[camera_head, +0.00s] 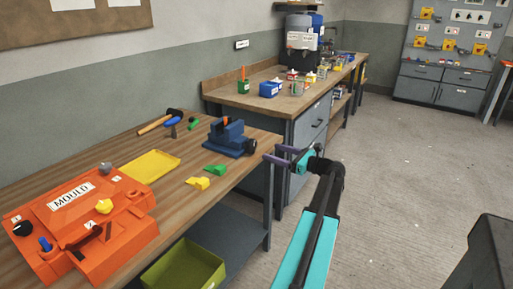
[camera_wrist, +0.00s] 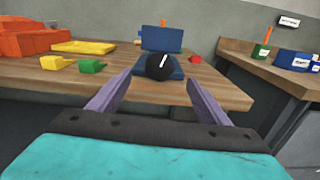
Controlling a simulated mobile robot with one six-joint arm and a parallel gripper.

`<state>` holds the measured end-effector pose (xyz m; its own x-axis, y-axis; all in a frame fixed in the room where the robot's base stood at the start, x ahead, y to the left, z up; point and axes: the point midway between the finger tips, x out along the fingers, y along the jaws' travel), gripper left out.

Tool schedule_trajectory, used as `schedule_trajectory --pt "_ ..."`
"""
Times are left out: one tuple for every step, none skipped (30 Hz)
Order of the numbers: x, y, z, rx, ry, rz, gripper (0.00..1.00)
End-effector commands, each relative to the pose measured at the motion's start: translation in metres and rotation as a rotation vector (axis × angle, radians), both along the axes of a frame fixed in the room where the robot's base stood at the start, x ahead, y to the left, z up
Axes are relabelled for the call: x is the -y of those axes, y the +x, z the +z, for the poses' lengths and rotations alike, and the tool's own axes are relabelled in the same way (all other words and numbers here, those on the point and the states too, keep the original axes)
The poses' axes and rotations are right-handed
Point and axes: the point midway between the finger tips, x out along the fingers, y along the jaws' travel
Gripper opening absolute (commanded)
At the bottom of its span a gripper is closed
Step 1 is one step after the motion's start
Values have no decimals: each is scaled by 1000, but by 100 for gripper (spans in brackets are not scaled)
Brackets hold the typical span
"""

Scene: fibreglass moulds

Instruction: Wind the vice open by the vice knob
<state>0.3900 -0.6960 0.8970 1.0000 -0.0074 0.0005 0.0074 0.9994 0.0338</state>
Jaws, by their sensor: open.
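The blue vice (camera_head: 227,139) stands on the wooden bench near its right end. Its black round vice knob (camera_head: 251,146) faces my gripper. In the wrist view the vice (camera_wrist: 161,40) is straight ahead, and the knob (camera_wrist: 160,66), with a white mark on it, shows between my fingers. My gripper (camera_head: 280,157) is open and empty, with two purple fingers. In the wrist view the gripper (camera_wrist: 160,92) has its fingers spread on both sides of the knob, apart from it and short of it.
An orange mould (camera_head: 75,225), a yellow tray (camera_head: 150,165), yellow and green wedges (camera_head: 204,182) and a mallet (camera_head: 160,121) lie on the bench (camera_head: 115,146). A second bench (camera_head: 262,98) with cups stands behind.

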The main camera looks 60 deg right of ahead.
Motion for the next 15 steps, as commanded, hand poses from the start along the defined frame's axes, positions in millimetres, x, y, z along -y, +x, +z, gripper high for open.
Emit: schedule_trajectory --pt "0 9 0 0 0 3 71" --pt "0 13 0 0 0 3 71" --pt "0 18 0 0 0 2 71" --pt "0 23 1 0 0 2 71" --pt "0 27 0 0 0 3 71" --pt "0 33 1 0 0 3 71" --pt "0 37 0 0 0 3 71" --pt "0 41 0 0 0 2 71" --pt "0 47 0 0 0 2 71" --pt "0 52 1 0 0 3 71" --pt "0 56 1 0 0 3 71" --pt "0 61 0 0 0 2 71" --pt "1 65 0 0 0 2 71" --pt "0 69 0 0 0 2 71" --pt "0 74 0 0 0 2 71"
